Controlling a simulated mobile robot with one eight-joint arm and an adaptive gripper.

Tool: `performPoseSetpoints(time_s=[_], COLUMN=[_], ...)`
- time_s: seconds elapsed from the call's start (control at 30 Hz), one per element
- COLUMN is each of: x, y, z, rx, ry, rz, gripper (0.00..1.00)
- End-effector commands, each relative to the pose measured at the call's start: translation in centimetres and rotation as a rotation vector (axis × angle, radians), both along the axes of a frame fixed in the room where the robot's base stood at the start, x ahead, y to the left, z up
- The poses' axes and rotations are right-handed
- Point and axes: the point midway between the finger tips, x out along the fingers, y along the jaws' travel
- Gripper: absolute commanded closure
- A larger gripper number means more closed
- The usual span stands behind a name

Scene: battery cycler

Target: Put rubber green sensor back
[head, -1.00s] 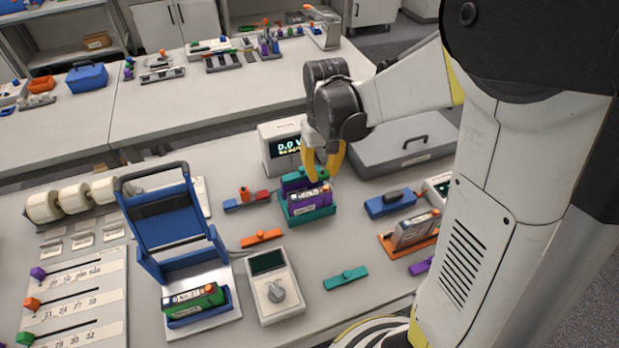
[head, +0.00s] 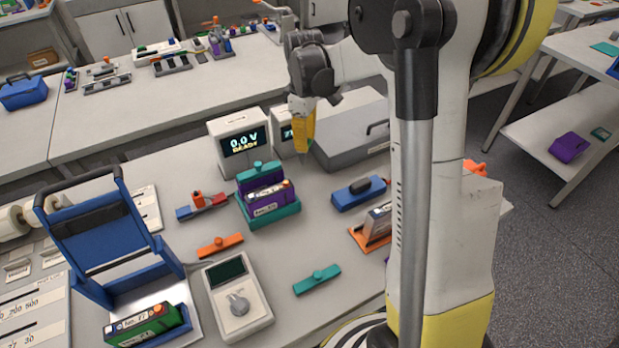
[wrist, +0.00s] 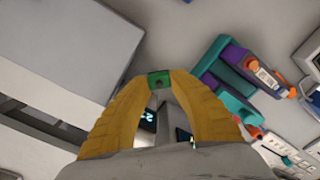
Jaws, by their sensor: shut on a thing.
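My gripper (head: 302,128) has yellow fingers and points down above the bench, in front of a second display box and left of the grey case. In the wrist view my gripper (wrist: 158,82) is shut on a small green block with a dark spot, the green sensor (wrist: 158,79). The head view hides most of the sensor behind the fingers. A purple battery (head: 268,200) stands in a teal holder (head: 275,220), left of and nearer than my gripper, with a teal clamp (head: 258,170) behind it.
A display box (head: 240,145) reads 0.0 V READY. The grey case (head: 350,135) lies right of my gripper. A blue block (head: 358,193), a teal bar (head: 317,280), an orange bar (head: 219,246) and a meter (head: 237,300) lie nearer. Bare bench shows between the holder and the case.

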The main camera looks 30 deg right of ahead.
Motion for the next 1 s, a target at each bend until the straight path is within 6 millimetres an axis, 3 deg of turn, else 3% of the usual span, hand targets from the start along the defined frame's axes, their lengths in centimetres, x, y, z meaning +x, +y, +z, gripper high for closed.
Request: performPoseSetpoints(time_s=[0.3, 0.63, 1.0], x=[0.4, 0.4, 0.4], y=[0.0, 0.0, 0.0], z=[-5.7, -9.9, -10.4], rx=[0.000, 0.001, 0.001], ry=[0.000, 0.001, 0.001], rz=[0.033, 0.031, 0.030], gripper=[1.00, 1.00, 1.00])
